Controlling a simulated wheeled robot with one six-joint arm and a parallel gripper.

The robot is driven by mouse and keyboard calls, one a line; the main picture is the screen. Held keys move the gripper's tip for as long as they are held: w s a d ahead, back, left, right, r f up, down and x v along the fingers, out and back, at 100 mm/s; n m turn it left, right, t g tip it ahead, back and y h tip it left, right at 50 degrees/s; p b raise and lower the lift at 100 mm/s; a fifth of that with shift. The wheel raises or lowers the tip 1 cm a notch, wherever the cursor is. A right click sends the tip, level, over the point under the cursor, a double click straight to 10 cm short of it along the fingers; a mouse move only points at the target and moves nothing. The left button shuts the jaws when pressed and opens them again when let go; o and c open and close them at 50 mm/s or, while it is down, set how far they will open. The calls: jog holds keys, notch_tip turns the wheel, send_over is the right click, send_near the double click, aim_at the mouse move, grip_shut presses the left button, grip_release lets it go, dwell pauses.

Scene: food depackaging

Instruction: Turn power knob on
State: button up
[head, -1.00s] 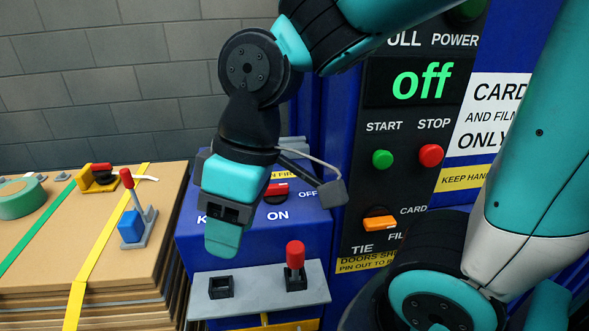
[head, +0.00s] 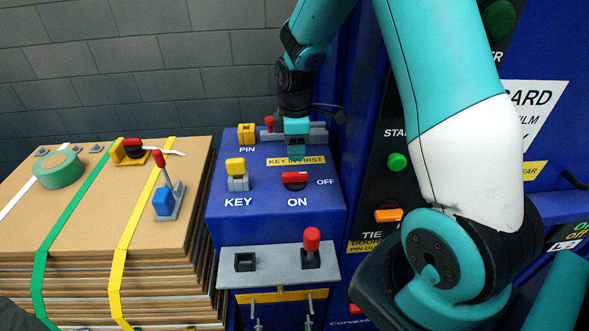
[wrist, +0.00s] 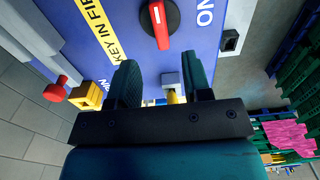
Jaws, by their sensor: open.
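The power knob (head: 295,178) is a red handle on a black base on top of the blue box (head: 265,222). Its handle lies sideways towards the OFF label; ON is printed below it. My gripper (head: 297,156) points down behind the knob, near the yellow KEY IN FIRST strip. In the wrist view the knob (wrist: 159,25) lies ahead of the open fingers (wrist: 160,68), apart from them, with nothing held. A yellow-topped key (head: 236,167) stands in its holder above the KEY label.
A yellow PIN block (head: 247,134) stands at the box's back left. A grey shelf (head: 277,272) with a red-topped lever (head: 311,246) is in front. A cardboard stack (head: 100,240) with a blue switch lies left. The dark control panel (head: 385,190) rises at the right.

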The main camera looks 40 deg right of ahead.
aim_at(295, 173)
notch_tip(295, 173, down, 9)
jog(key=shift+r+p, duration=0.1)
jog(key=shift+p, duration=0.9)
jog(key=shift+w, duration=0.1)
grip_shut()
